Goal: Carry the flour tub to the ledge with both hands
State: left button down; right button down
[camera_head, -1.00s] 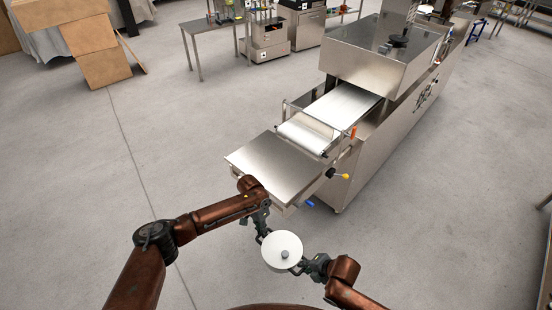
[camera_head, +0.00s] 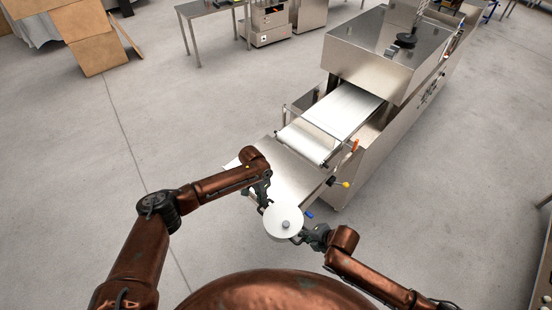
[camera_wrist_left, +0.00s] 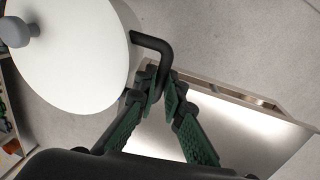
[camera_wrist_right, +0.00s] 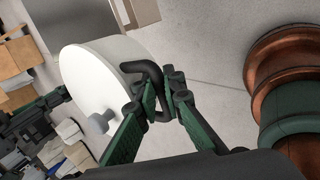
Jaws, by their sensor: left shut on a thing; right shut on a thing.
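The flour tub (camera_head: 283,222) is white and round with a grey knob on its lid. It is held up between my two grippers, in front of the machine's near end. My left gripper (camera_head: 266,200) is shut on the tub's dark handle, which shows in the left wrist view (camera_wrist_left: 160,52). My right gripper (camera_head: 304,236) is shut on the opposite handle, seen in the right wrist view (camera_wrist_right: 150,80). The steel ledge (camera_head: 290,178) at the machine's low end lies just beyond the tub, partly hidden by my left arm and the tub.
The steel machine (camera_head: 385,130) with its white belt (camera_head: 335,115) stretches away to the upper right. Cardboard boxes (camera_head: 95,45) stand far left. Open floor lies to the left.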

aim_at(283, 177)
jog(key=i, duration=0.95)
